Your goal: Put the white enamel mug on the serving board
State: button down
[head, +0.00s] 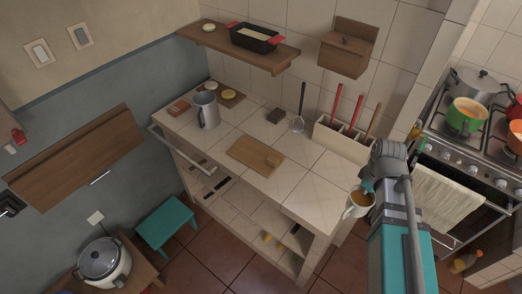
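The white enamel mug (350,211) is at the right end of the counter, with its brownish inside showing and its handle toward the lower left. It appears just past the counter's edge, off the surface. My gripper (367,186) reaches down to the mug's rim and appears shut on it; the arm partly hides the fingers. The wooden serving board (246,151) lies flat near the middle of the tiled counter, to the left of the mug. A small round brown item (273,161) shows at its right end.
A grey metal pitcher (208,113) and a board with round items (228,94) stand at the counter's left. A utensil box (340,139) and a ladle (299,122) are at the back. Bare tiles (295,182) lie between mug and board. The stove (470,150) is at right.

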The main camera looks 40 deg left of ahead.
aim_at(248, 154)
jog(key=z, duration=1.15)
jog(key=k, duration=1.3)
jog(key=u, duration=1.2)
